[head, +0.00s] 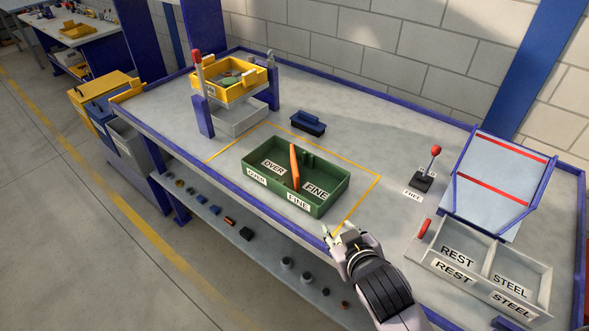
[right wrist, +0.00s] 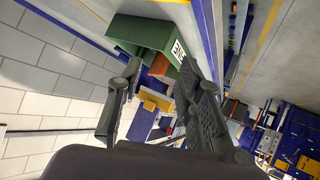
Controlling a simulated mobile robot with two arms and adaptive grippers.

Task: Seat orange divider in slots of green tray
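The green tray (head: 329,206) sits on the bench inside a yellow outline, with OVER labels on its left half and FINE labels on its right. The orange divider (head: 295,168) stands in the middle of the tray between the labels, its top above the rim, and looks a little askew. I cannot tell whether its ends are in the slots. My right gripper (head: 340,230) is open and empty, in front of the tray's near right corner and apart from it. The right wrist view shows the tray (right wrist: 140,32) and part of the divider (right wrist: 160,65) beyond the spread fingers. My left gripper is not in view.
A yellow bin (head: 232,92) on a stand is at the back left. A red-knobbed lever (head: 422,180) and a grey REST/STEEL tray (head: 480,282) with a blue-framed chute are at the right. Bench space around the tray is clear.

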